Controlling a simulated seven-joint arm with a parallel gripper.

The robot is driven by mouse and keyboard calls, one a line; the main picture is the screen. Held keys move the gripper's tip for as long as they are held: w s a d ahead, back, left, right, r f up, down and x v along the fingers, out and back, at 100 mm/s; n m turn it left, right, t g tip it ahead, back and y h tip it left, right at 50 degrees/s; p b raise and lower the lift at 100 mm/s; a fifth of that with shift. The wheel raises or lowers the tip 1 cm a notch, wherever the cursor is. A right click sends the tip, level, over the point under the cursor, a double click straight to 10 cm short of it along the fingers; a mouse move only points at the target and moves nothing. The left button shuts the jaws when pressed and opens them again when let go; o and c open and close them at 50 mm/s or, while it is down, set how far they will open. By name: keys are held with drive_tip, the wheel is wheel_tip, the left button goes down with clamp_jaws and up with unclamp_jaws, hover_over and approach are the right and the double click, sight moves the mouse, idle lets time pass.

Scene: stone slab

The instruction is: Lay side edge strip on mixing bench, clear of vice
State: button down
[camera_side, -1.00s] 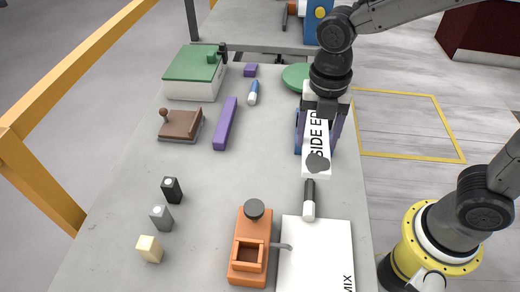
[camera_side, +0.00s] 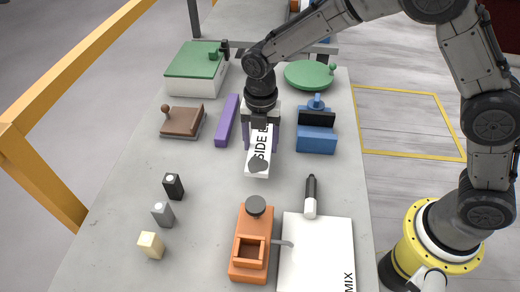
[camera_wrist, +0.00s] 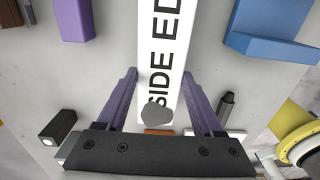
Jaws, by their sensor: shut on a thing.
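The side edge strip (camera_side: 254,150) is a long white bar with black lettering beginning "SIDE ED" and a dark grey rounded patch near its near end. My gripper (camera_side: 261,138) is shut on it, with a purple finger on each side. The strip also fills the middle of the wrist view (camera_wrist: 165,45). It points lengthwise along the grey slab; its height above the slab is hard to tell. A white board (camera_side: 316,258) lettered "MIX" lies at the near right. A blue block-like fixture (camera_side: 316,140) with a black bar, possibly the vice, stands right of the strip, apart from it.
A purple bar (camera_side: 227,122) lies close left of my gripper. A brown block (camera_side: 181,121), green-lidded box (camera_side: 196,62) and green disc (camera_side: 308,74) stand farther back. An orange tool (camera_side: 251,250) is in front, beside a black-handled tool (camera_side: 310,195).

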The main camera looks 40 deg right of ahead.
drive_tip(key=shift+w+f, duration=0.15)
drive_tip(key=shift+f, duration=1.4)
drive_tip(key=shift+f, duration=0.1)
drive_tip(key=shift+c, duration=0.2)
unclamp_jaws()
drive_tip(key=shift+f, duration=0.1)
